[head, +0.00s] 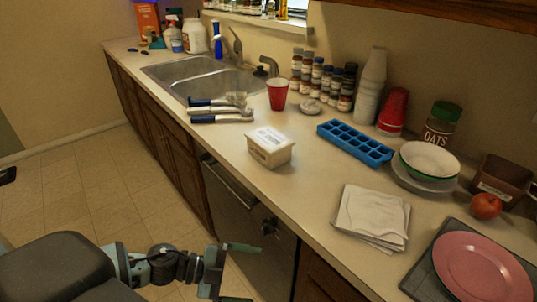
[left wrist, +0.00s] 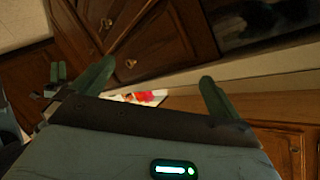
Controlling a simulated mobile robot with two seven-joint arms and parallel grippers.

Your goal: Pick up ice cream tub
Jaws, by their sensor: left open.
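The ice cream tub (head: 270,147) is a small white and cream box with a printed lid. It stands upright on the counter near its front edge, in the middle of the head view. My left gripper (head: 240,271) is in front of the counter, below the tub and apart from it. In the left wrist view the fingers of my left gripper (left wrist: 155,85) are spread with nothing between them, facing the wooden cabinets. The tub is not recognisable in the left wrist view.
The sink (head: 205,77) is farther back. Bare counter surrounds the tub.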

